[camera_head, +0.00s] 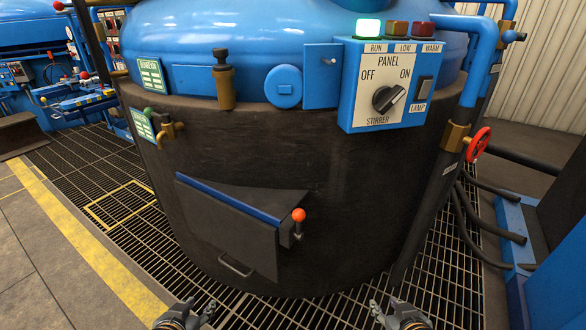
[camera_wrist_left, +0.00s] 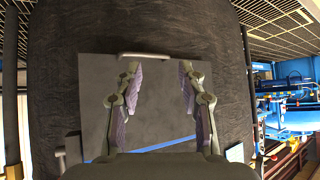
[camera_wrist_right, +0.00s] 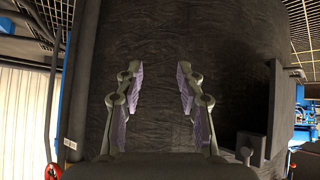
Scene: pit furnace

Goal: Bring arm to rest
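My left gripper (camera_head: 192,311) is at the bottom edge of the head view, left of centre. Its two fingers stand apart with nothing between them; in the left wrist view (camera_wrist_left: 160,95) they are spread in front of the furnace hatch. My right gripper (camera_head: 387,310) is at the bottom edge, right of centre. It is also open and empty, and in the right wrist view (camera_wrist_right: 157,95) its fingers face the dark furnace wall. Both grippers appear apart from the furnace (camera_head: 350,200). Most of both arms is out of the head view.
The hatch (camera_head: 230,235) juts from the furnace front, with an orange-knobbed lever (camera_head: 298,216) beside it. A control panel (camera_head: 388,88) with a stirrer knob is above right. A red valve wheel (camera_head: 478,145) sits on the right pipe. Floor grating (camera_head: 70,170) surrounds the furnace.

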